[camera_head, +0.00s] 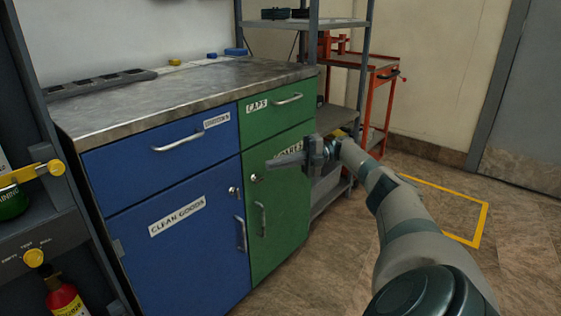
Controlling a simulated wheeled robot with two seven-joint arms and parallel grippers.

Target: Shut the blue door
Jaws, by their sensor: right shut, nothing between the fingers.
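The blue door (181,254) is the lower left front of the cabinet, labelled "CLEAN GOODS". It looks flush with the cabinet front, with no clear gap at its edges. Its upright metal handle (240,234) is at its right edge, below a small round lock. My right gripper (270,163) is shut and empty. It points left in front of the upper part of the green door (278,215), to the right of and above the blue door's handle. I cannot tell whether it touches the green door. My left gripper is not in view.
A blue drawer (150,160) and a green drawer labelled "CAPS" (282,98) sit above the doors under a metal worktop (180,88). A grey shelf rack and a red cart (378,95) stand behind. A dark panel with yellow knobs is at left. Floor at right is clear.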

